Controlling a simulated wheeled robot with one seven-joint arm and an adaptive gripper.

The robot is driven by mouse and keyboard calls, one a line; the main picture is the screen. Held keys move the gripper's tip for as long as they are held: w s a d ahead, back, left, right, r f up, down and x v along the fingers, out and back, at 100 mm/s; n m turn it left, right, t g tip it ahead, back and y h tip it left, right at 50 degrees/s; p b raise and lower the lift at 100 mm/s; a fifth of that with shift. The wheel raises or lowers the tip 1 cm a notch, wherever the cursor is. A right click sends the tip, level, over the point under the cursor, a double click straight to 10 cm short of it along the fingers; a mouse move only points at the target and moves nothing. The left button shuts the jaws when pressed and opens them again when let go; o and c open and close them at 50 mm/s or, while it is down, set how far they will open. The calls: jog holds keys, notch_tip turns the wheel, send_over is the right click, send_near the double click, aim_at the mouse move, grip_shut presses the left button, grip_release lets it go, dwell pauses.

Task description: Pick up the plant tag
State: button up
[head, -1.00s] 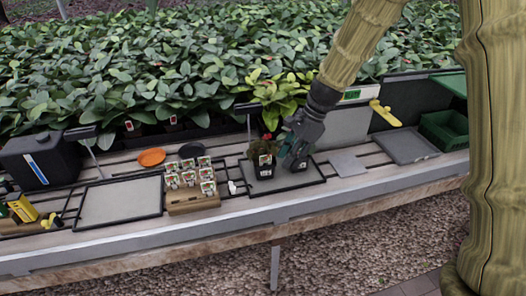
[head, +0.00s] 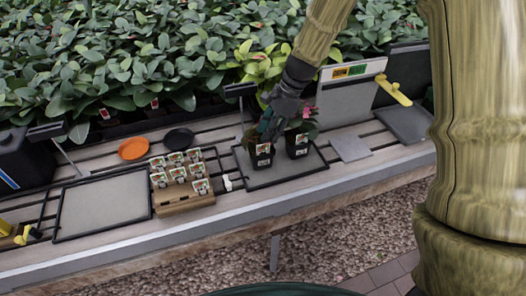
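Several plant tags (head: 180,168) with small pictures stand in rows in a wooden holder (head: 184,202) on the bench, left of the potted plants. Two black pots with white labels stand on a dark-rimmed tray (head: 274,178): the left pot (head: 261,156) and the right pot (head: 297,146), which has pink flowers. My gripper (head: 268,134) points down over the left pot, to the right of the tag holder. It covers much of the left plant. The fingers are small and dark, so I cannot tell their opening or whether they touch the plant.
An empty framed tray (head: 103,205) lies left of the tag holder. An orange saucer (head: 133,149) and a black saucer (head: 178,139) lie behind. A white panel (head: 350,97) and a grey plate (head: 350,147) are on the right. Leafy plants fill the back.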

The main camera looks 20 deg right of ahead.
jog(key=shift+w+a+f, duration=0.15)
jog(key=shift+w+f, duration=0.2)
jog(key=shift+f, duration=0.15)
jog(key=x, duration=0.2)
jog(key=s+p+x, duration=0.1)
jog(key=x, duration=0.1)
jog(key=shift+a+f, duration=0.15)
jog(key=shift+f, duration=0.15)
jog(key=shift+s+r, duration=0.15)
jog(key=shift+s, duration=0.05)
grip_shut()
